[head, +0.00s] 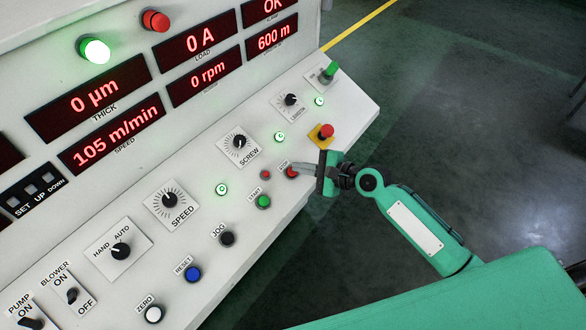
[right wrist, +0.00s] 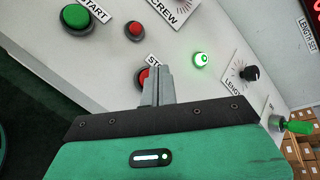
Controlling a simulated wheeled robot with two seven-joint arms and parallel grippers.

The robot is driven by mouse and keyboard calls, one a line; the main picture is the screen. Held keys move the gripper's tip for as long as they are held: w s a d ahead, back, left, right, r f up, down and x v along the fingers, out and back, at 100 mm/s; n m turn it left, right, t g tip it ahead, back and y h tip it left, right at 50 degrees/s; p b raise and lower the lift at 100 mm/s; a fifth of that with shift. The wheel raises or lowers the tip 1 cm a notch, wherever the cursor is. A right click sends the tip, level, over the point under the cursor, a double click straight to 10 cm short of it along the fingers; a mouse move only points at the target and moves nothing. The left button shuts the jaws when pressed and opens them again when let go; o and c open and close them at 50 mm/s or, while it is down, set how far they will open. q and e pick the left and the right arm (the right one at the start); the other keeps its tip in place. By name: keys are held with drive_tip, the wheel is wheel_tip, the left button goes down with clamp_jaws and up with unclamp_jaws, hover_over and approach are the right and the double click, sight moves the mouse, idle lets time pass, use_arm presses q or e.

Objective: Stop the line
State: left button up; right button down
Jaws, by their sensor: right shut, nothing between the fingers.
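The red STOP button (head: 291,173) is on the sloped control panel, near its lower right edge. It also shows in the right wrist view (right wrist: 142,77), partly covered by my fingers. My right gripper (head: 299,167) is shut and empty, its fingertips at the STOP button. In the right wrist view the closed fingertips (right wrist: 162,70) overlap the button's right side and hide part of its label. I cannot tell whether they touch it. The speed display (head: 117,134) reads 105 m/min. My left gripper is not in view.
Close by are a small red button or lamp (head: 266,175), the green START button (head: 263,202) and a red mushroom button on a yellow plate (head: 321,137). The SCREW knob (head: 239,142) and lit green lamps sit further up the panel. Open floor lies right.

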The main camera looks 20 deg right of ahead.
drive_tip(key=shift+s+d+r+p, duration=0.15)
drive_tip(key=shift+r+p, duration=0.5)
drive_tip(key=shift+p, duration=0.1)
drive_tip(key=r+p, duration=0.1)
drive_tip(key=s+d+r+p, duration=0.1)
drive_tip(key=r+p, duration=0.1)
drive_tip(key=shift+s, duration=0.2)
